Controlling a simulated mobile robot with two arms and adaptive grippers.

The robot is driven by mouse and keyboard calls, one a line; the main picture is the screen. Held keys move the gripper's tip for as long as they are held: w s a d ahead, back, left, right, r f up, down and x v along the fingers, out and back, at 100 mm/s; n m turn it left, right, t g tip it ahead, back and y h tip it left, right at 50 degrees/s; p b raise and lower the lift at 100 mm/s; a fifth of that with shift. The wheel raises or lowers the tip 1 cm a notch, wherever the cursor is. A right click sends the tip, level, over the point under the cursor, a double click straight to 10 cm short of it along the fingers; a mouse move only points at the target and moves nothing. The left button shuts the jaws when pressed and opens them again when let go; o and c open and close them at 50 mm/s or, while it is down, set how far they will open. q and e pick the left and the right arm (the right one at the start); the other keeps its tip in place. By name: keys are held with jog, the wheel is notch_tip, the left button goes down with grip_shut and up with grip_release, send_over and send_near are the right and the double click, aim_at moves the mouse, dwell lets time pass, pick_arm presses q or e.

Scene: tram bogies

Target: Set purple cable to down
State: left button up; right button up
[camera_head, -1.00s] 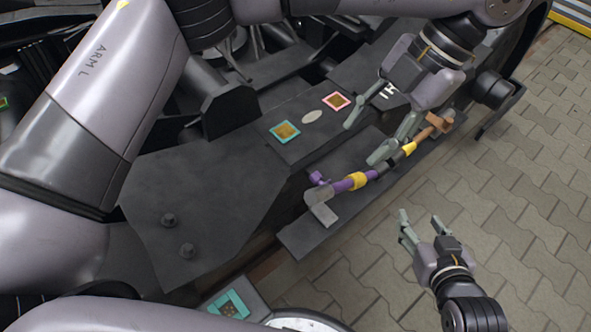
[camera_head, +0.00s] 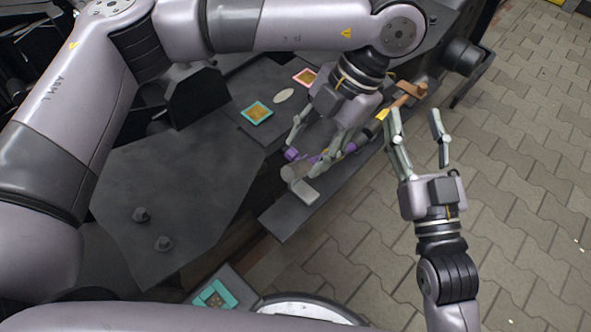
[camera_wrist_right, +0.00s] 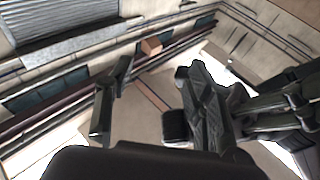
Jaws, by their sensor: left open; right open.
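The purple cable (camera_head: 291,155) lies along the dark bogie beam in the head view, with a grey end fitting (camera_head: 300,184) at its near end and a yellow band (camera_head: 383,114) further up. My left gripper (camera_head: 304,161) is open above the purple part, its fingers pointing down around it and partly hiding it. I cannot tell whether the fingers touch the cable. My right gripper (camera_head: 415,113) is open and empty, fingers up, just right of the cable's upper part. In the right wrist view its fingers (camera_wrist_right: 155,95) are apart with nothing between them.
An orange-brown piece (camera_head: 412,90) sits at the cable's far end. Teal-framed (camera_head: 257,113) and pink-framed (camera_head: 304,78) square markers lie on the bogie.

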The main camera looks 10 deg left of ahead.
aim_at(299, 166)
pick_arm(q)
jog(key=b+x, duration=0.1)
jog(key=x, duration=0.5)
jog(key=shift+b, duration=0.3)
jog(key=shift+a+f, duration=0.1)
jog(key=shift+f, duration=0.05)
pick_arm(e)
jog(key=s+r+t+y, duration=0.2)
jog(key=s+r+t, duration=0.2)
jog(key=r, duration=0.3)
jog(key=shift+s+t, duration=0.2)
jog(key=shift+t, duration=0.2)
jog(key=shift+d, duration=0.1)
pick_arm(q)
grip_shut()
